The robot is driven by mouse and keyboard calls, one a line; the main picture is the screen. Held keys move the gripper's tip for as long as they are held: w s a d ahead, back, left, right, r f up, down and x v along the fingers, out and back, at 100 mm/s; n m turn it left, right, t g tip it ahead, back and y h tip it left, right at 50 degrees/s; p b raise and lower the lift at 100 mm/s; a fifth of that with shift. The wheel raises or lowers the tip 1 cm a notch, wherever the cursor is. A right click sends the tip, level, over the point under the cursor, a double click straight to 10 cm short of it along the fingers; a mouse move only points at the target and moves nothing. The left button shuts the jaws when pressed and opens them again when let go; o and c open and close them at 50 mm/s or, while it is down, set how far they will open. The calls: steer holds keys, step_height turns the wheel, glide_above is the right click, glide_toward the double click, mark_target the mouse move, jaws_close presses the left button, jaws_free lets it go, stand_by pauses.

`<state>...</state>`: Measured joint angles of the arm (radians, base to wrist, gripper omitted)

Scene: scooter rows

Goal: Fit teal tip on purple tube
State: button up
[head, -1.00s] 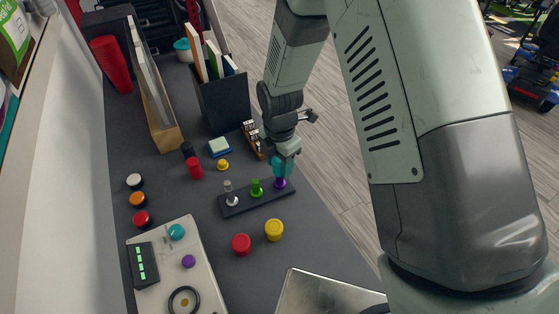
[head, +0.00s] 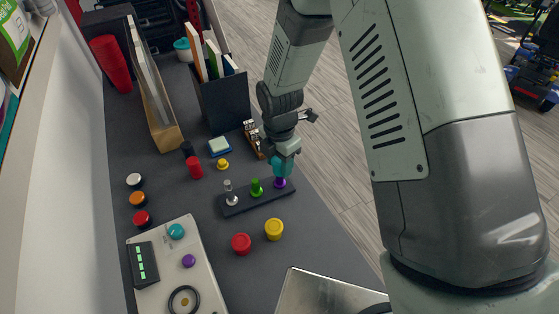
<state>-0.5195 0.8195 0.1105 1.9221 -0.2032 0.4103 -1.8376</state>
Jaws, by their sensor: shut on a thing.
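A dark rack (head: 242,203) stands on the grey table with three upright tubes in a row: a grey one (head: 230,190), a green one (head: 256,188) and the purple tube (head: 280,183) at the right end. My gripper (head: 283,158) points down over the purple tube and is shut on the teal tip (head: 280,168). The teal tip is directly above the purple tube, in line with it. The two look touching or nearly so; I cannot tell whether the tip sits on the tube. The gripper fingers partly hide the tip.
Red (head: 241,243) and yellow (head: 274,229) caps lie in front of the rack. A dark file box (head: 222,100) stands farther back. A panel (head: 205,270) is at front left.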

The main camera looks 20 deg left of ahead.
steer(key=shift+f, duration=1.6)
stand_by(0.6)
steer(key=o, duration=1.5)
steer(key=shift+r, duration=0.1)
steer(key=shift+r, duration=2.9)
